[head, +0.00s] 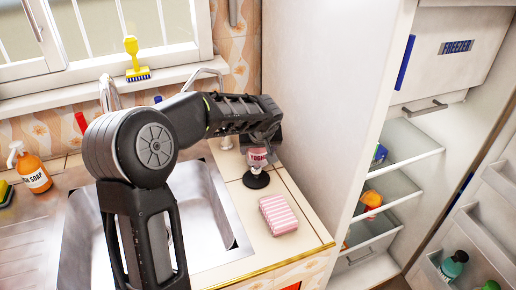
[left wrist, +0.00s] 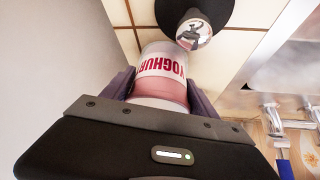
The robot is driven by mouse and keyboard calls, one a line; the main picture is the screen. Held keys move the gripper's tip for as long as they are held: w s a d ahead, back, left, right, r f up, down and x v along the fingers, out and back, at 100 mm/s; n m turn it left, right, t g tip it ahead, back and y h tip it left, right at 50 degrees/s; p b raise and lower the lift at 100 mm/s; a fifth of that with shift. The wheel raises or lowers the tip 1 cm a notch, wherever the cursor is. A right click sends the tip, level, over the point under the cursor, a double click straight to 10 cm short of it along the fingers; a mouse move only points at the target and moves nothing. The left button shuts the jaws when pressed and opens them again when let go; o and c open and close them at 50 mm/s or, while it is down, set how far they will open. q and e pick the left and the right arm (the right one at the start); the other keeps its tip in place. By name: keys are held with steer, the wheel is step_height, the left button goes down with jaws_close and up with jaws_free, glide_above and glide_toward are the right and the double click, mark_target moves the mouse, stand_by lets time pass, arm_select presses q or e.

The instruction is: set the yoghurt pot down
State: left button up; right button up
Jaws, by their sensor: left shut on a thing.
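The yoghurt pot (head: 257,158), pink and white with red lettering, is at the counter's back right, beside the sink. It also shows in the left wrist view (left wrist: 162,75), between the two fingers. My left gripper (head: 262,146) is shut on the pot, reaching over the sink from the left. In the head view the pot appears just above a black round object (head: 256,181) on the counter. Whether the pot touches anything beneath it cannot be told. My right gripper is out of view.
A pink striped sponge or cloth block (head: 278,214) lies on the counter (head: 244,205) in front. The sink (head: 214,215) is to the left. An open fridge (head: 400,150) with shelves stands right, its side wall close to the pot. A soap bottle (head: 31,170) is far left.

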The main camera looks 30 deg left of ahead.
arm_select(q)
steer(key=shift+f, duration=0.15)
steer(key=o, duration=1.7)
steer(key=shift+r, duration=0.25)
steer(key=v, duration=1.2)
steer(key=shift+b, duration=0.4)
